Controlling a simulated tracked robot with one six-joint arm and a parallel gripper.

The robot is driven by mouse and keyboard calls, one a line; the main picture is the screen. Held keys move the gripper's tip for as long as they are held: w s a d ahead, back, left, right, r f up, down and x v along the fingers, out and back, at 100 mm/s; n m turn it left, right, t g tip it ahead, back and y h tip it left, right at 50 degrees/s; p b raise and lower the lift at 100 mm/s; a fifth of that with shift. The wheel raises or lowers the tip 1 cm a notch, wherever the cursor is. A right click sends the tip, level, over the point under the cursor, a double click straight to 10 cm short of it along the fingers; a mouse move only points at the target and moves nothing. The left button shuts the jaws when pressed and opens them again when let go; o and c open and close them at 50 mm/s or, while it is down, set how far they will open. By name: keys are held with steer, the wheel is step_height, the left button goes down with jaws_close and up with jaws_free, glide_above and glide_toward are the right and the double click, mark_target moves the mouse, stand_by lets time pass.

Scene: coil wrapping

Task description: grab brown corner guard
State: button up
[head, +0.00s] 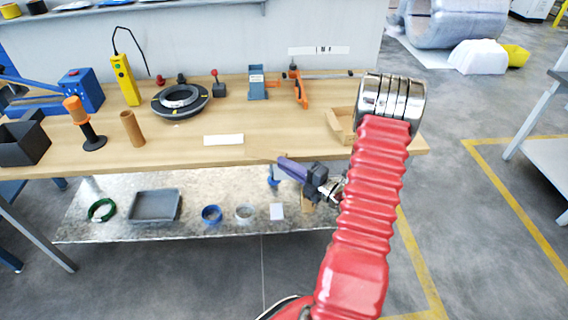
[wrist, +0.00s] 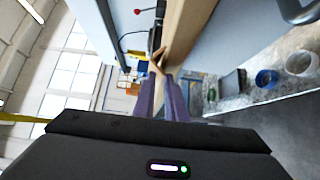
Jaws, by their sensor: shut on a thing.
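My gripper (head: 280,160) has purple fingers and is at the front edge of the wooden table (head: 190,155). In the wrist view the fingers (wrist: 170,80) point away from me and are shut on the brown corner guard (wrist: 157,61), a small angled piece at their tips. In the head view only a thin part of the guard (head: 266,156) shows, and it blends with the tabletop. I cannot tell whether it touches the table.
A brown tube (head: 131,128), an orange-handled tool (head: 83,125), a dark ring (head: 181,101), a white label (head: 223,140) and a wooden tray (head: 340,125) are on the table. The lower shelf holds a grey tray (head: 155,206) and a blue roll (head: 211,215).

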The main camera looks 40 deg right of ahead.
steer(key=shift+f, duration=0.1)
jaws_close()
step_height(320, 180, up, 2)
steer(key=shift+r, duration=0.25)
steer(key=s+d+r, duration=0.1)
steer(key=s+r, duration=0.1)
steer(key=s, duration=0.5)
steer(key=s+d+r, duration=0.1)
steer(key=s+r, duration=0.2)
steer(key=s, duration=0.3)
steer(key=shift+s+d, duration=0.3)
steer(key=shift+s, duration=0.1)
stand_by(0.4)
